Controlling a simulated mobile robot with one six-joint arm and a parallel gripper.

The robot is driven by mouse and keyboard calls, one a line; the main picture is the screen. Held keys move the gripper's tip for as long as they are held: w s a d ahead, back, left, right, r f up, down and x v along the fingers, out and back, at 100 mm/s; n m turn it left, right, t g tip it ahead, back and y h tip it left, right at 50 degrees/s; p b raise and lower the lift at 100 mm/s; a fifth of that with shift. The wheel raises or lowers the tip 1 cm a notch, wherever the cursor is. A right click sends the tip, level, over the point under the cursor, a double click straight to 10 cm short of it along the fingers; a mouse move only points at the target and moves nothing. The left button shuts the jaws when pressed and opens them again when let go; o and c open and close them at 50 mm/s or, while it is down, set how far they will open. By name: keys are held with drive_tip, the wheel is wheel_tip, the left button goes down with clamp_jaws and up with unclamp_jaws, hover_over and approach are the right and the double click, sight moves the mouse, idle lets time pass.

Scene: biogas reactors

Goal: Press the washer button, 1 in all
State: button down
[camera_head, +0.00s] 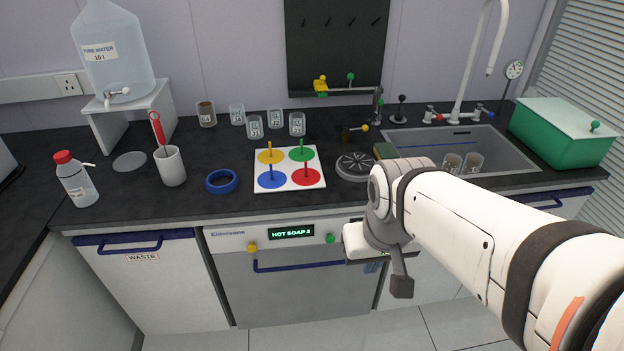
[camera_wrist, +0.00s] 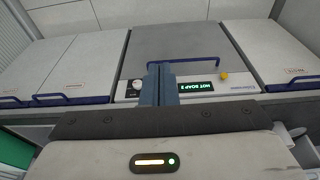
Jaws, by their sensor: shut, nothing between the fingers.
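The washer (camera_head: 300,285) is a grey-fronted machine under the counter, with a panel whose green display (camera_head: 292,233) reads HOT SOAP 2. A green button (camera_head: 331,238) is right of the display and a yellow one (camera_head: 252,247) is to the left. The wrist view shows the panel upside down, with the yellow button (camera_wrist: 224,76) on the right and a pale round control (camera_wrist: 138,84) on the left. My gripper (camera_wrist: 158,72) is shut and empty, its blue fingers pointing at the panel beside that control. I cannot tell whether they touch. In the head view my arm partly hides it.
A blue handle bar (camera_head: 312,266) crosses the washer door below the panel. The waste drawer (camera_head: 140,258) is to the left. The black counter (camera_head: 235,205) overhangs above, holding glassware, a coloured mat (camera_head: 289,184) and a sink (camera_head: 400,137).

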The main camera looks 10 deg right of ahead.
sight(330, 239)
idle(0.4)
drive_tip(key=w+a+f+m+g+y+b, duration=0.1)
drive_tip(key=w+a+f+m+y, duration=0.35)
drive_tip(key=f+m, duration=0.25)
drive_tip(key=w+a+f+m+g+y+b, duration=0.1)
drive_tip(key=w+a+f+m+y+b, duration=0.1)
drive_tip(key=w+a+f+m+y, duration=0.35)
drive_tip(key=w+d+f+m+t, duration=0.3)
drive_tip(key=f+m, duration=0.3)
drive_tip(key=w+d+f+m+t+h+b, duration=0.1)
drive_tip(key=w+d+f+m+t, duration=0.2)
drive_tip(key=f+m, duration=0.3)
drive_tip(key=w+d+f+m+t+h, duration=0.1)
drive_tip(key=w+d+f+m+t, duration=0.1)
drive_tip(key=f+m, duration=0.4)
drive_tip(key=d+f+t, duration=0.1)
drive_tip(key=d, duration=0.1)
drive_tip(key=shift+w+d+m, duration=0.35)
drive_tip(key=shift+w+d, duration=0.05)
drive_tip(key=shift+w, duration=0.15)
drive_tip(key=w, duration=0.8)
drive_tip(key=shift+w+p, duration=0.3)
drive_tip(key=shift+p, duration=0.15)
